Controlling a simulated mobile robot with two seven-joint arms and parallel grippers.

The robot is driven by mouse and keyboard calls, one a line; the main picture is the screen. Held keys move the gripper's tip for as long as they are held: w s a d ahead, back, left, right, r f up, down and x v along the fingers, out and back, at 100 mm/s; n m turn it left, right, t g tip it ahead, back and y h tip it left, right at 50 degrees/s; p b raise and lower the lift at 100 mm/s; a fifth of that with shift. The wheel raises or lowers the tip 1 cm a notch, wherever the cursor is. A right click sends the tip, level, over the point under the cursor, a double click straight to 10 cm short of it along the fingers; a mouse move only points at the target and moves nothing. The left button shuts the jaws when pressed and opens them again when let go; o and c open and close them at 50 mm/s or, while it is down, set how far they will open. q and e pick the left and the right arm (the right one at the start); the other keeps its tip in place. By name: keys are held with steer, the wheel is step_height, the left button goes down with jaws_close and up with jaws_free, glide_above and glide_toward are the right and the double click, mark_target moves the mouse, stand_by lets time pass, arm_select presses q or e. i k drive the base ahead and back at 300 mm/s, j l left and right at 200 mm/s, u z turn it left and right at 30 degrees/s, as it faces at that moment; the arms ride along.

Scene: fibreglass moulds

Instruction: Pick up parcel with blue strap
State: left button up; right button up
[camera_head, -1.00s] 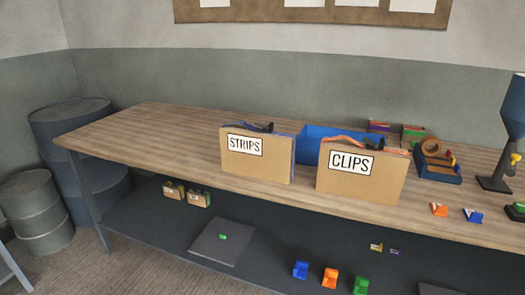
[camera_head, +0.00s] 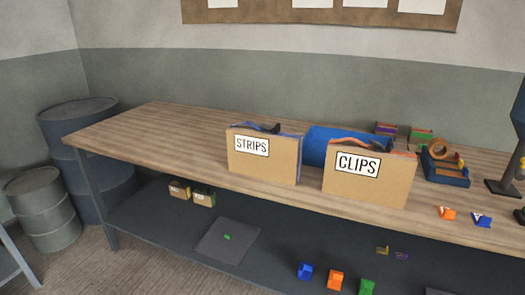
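No parcel with a clearly blue strap can be made out. Two small brown parcels stand side by side on the lower shelf: the left parcel (camera_head: 179,190) seems to have a yellowish strap, the right parcel (camera_head: 204,197) a green one. They are too small to be sure. Neither of my grippers is in view.
On the wooden bench (camera_head: 150,135) stand a STRIPS box (camera_head: 264,168), a CLIPS box (camera_head: 368,182) and a blue bin (camera_head: 318,142) behind them. The dark lower shelf (camera_head: 160,225) holds a grey mat (camera_head: 222,245) and small coloured blocks. Barrels (camera_head: 45,215) stand left.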

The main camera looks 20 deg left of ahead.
mark_target(254, 150)
steer(key=i+j, duration=0.3)
steer(key=j, duration=0.15)
steer(key=i+j, duration=0.25)
steer(key=j, duration=0.15)
steer(key=i+j, duration=0.3)
steer(key=j, duration=0.15)
steer(key=i+j, duration=0.3)
steer(key=j, duration=0.9)
steer(key=k+j, duration=0.15)
steer(key=j, duration=0.6)
steer(key=j+z, duration=0.1)
steer(key=j, duration=0.65)
